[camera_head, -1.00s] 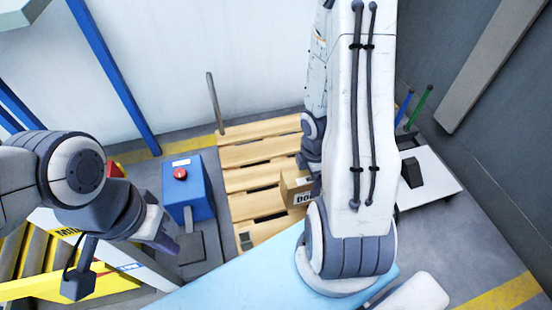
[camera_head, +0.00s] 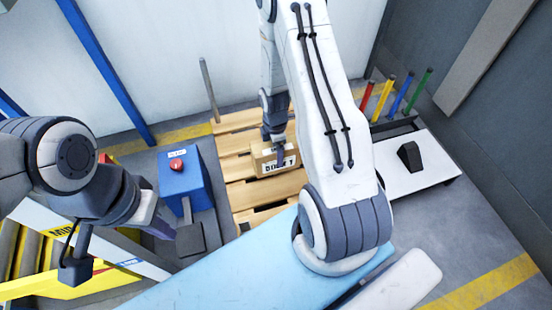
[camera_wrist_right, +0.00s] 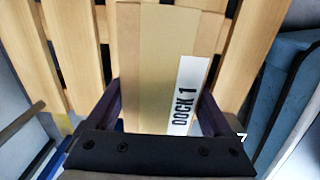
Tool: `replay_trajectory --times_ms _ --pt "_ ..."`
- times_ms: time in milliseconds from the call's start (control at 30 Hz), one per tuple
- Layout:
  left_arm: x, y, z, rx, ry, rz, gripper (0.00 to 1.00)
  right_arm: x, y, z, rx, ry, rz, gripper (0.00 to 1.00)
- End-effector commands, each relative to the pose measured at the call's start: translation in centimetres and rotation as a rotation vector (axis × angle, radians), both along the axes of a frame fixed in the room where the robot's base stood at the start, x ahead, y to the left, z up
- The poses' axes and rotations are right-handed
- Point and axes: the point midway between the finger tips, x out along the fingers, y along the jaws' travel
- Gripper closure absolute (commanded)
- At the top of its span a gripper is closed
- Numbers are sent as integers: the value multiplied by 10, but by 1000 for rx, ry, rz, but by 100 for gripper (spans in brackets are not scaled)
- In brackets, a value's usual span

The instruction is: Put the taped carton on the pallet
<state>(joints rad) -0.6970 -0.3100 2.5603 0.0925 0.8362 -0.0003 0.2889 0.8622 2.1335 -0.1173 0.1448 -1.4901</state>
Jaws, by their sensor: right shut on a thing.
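The carton (camera_head: 270,168) is a small brown box with a tan tape strip and a white label that reads "DOCK 1" in the right wrist view (camera_wrist_right: 150,75). My right gripper (camera_head: 277,145) is shut on the carton, with one finger on each side of it (camera_wrist_right: 163,112). The carton is over the wooden pallet (camera_head: 240,192); its slats show behind the carton in the wrist view (camera_wrist_right: 75,50). I cannot tell whether the carton touches the slats. My left gripper (camera_head: 110,245) is at the lower left, empty, its fingers unclear.
A blue box with a red button (camera_head: 183,185) stands left of the pallet. A grey post (camera_head: 209,90) rises at its far left corner. A light blue surface (camera_head: 240,275) lies in front.

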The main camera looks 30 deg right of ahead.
Motion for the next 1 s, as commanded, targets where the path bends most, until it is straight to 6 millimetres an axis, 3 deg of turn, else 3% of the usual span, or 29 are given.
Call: replay_trajectory --times_ms 300,700,733,767,1000 --pt "0 0 -34 0 0 0 100 0 0 -40 0 1 0 100" --pt "0 0 -33 0 0 0 100 0 0 -41 0 0 0 100" --pt "0 0 -33 0 0 0 100 -1 0 -41 0 1 -1 11" --pt "0 0 -33 0 0 0 100 -1 0 -41 0 0 -1 0" --pt "0 0 -32 0 0 0 100 -1 0 -40 0 1 0 0"
